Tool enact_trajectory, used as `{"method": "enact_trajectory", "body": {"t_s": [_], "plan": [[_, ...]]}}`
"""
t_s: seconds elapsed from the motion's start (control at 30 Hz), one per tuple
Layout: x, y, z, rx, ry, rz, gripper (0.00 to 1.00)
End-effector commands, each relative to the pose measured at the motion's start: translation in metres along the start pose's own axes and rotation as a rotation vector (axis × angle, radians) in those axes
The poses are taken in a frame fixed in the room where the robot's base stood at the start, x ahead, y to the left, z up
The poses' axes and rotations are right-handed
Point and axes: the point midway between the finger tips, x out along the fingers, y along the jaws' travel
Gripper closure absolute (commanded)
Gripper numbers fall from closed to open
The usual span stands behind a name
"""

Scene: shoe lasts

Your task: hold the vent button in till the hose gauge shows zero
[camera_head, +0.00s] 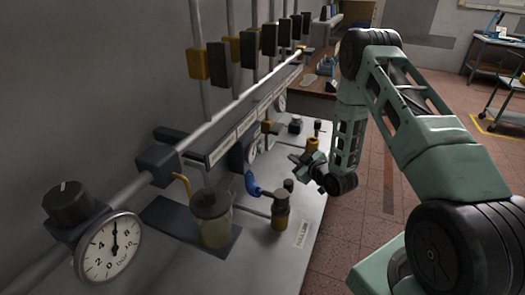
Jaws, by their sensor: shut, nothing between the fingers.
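A brass-coloured fitting (280,211) stands on the pale bench, with a small dark button-like cap (288,185) at its top. A blue lever or hose end (252,184) is beside it on the left. My gripper (298,162) is shut and empty, a little above and behind the cap; I cannot tell whether they touch. Smaller gauges (281,103) farther back are too small to read. Which gauge is the hose gauge is unclear.
A cloudy bowl (213,218) on a dark bracket stands left of the fitting. A grey pipe (222,110) with yellow and black blocks runs along the wall. A second brass fitting (312,145) stands behind. The tiled floor (345,235) right of the bench is open.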

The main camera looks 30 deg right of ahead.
Motion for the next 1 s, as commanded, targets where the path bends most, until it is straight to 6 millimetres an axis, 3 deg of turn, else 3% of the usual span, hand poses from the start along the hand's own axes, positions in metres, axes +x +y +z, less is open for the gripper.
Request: {"method": "enact_trajectory", "body": {"t_s": [0.5,1.0], "plan": [[0.053,-0.029,-0.028,0.0,0.002,-0.001,1.0],[0.063,-0.034,-0.034,0.001,0.0,0.0,1.0]]}}
